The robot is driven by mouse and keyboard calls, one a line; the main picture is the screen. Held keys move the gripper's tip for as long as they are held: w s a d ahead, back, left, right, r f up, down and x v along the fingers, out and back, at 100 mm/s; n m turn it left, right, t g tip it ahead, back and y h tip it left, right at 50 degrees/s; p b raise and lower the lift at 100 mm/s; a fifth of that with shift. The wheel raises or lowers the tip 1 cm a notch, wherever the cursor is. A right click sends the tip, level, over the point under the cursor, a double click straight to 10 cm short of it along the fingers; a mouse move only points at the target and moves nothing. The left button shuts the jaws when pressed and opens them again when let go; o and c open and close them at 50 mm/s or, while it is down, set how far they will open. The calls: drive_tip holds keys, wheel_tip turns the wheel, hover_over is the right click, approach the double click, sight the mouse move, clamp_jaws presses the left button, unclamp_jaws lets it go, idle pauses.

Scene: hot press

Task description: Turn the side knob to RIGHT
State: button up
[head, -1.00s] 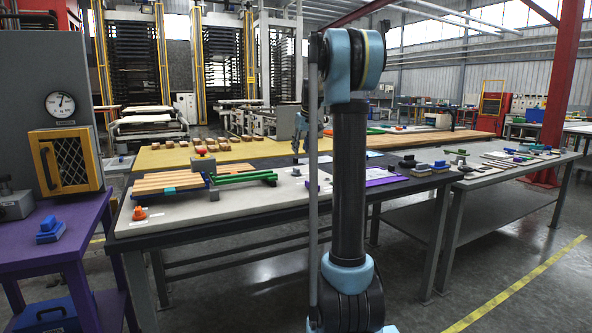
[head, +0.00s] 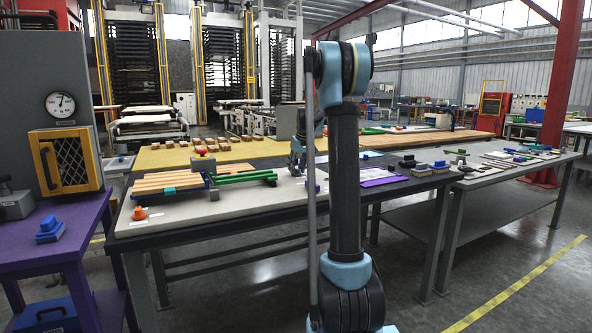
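A small orange knob (head: 139,213) stands on the near left corner of the light grey tabletop (head: 215,218), with small white labels beside it. I take it for the side knob; the labels and its turn position are too small to read. My gripper (head: 296,166) is small and partly hidden by my own arm, above the tabletop right of the green bars. It is well to the right of the orange knob and apart from it. Whether its fingers are open is unclear.
Green bars (head: 245,179) stick out right of the fixture. Left, a purple table (head: 85,222) carries a yellow mesh-door box (head: 66,161) and a blue block (head: 49,226). Several small parts lie on the right tables. The tabletop between the orange knob and my arm is mostly clear.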

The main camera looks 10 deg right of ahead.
drive_tip(key=shift+c, duration=0.2)
drive_tip(key=c, duration=0.8)
drive_tip(key=shift+s, duration=0.1)
drive_tip(key=shift+a, duration=0.15)
